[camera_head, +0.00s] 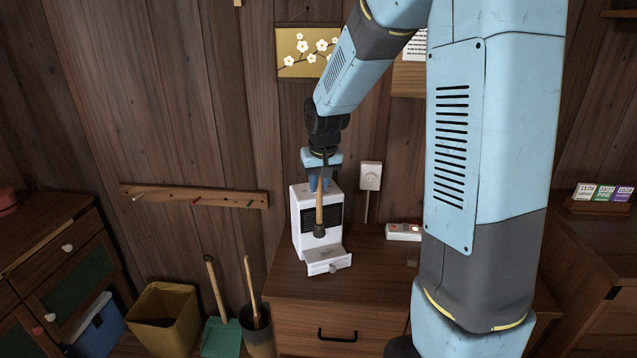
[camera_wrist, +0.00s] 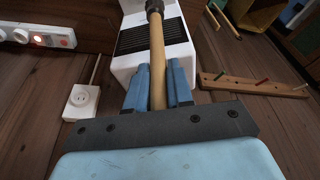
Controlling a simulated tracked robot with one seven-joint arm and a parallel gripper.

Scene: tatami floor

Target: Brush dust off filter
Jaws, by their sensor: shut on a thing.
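My gripper (camera_head: 320,184) is shut on a brush (camera_head: 320,212) with a pale wooden handle and a dark head. In the head view the brush hangs head down in front of a white box-shaped unit (camera_head: 298,222). The unit's front has a dark slatted panel (camera_head: 308,216), which may be the filter. In the wrist view the blue fingers (camera_wrist: 158,82) grip the brush handle (camera_wrist: 157,62), and the panel (camera_wrist: 134,38) shows behind it. I cannot tell whether the brush head touches the unit. A small drawer (camera_head: 322,267) at the unit's base is pulled out.
The unit stands on a wooden cabinet (camera_head: 385,275) against a plank wall. A power strip (camera_head: 401,232) lies to its right, below a wall outlet (camera_head: 370,177). A peg rail (camera_head: 195,197) is at left. A bin (camera_head: 165,308), dustpan (camera_head: 220,338) and bucket (camera_head: 259,340) stand left of the cabinet.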

